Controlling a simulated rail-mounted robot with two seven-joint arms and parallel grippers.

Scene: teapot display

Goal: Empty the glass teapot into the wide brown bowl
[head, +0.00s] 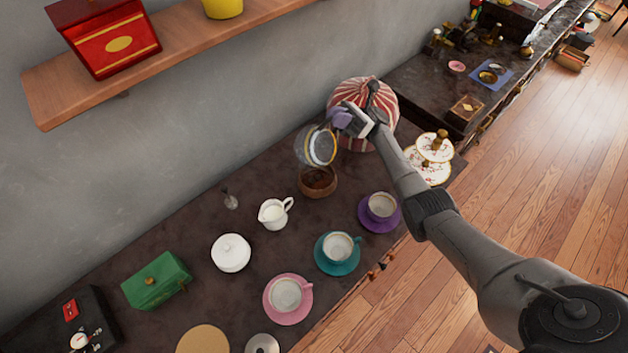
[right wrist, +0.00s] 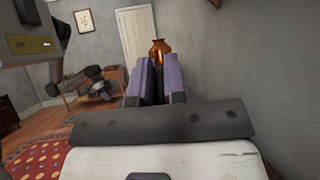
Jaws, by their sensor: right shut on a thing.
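The glass teapot (head: 304,149) is clear, with a pale gold ring round its rim, and hangs tilted in the air in the head view. The brown bowl (head: 319,191) stands on the dark counter just below it; its inside is dark reddish brown, and I cannot tell how much liquid is in it. My right gripper (head: 341,117) is shut on the teapot above the bowl; its purple fingers (right wrist: 159,85) also show in the right wrist view. The hold itself is partly hidden. An amber shape shows beyond the fingertips there, unclear.
A white milk jug (head: 274,213) and a purple saucer with a cup (head: 381,207) flank the bowl. A tiered stand (head: 428,170) is under my forearm. A wooden shelf (head: 190,47) juts from the wall.

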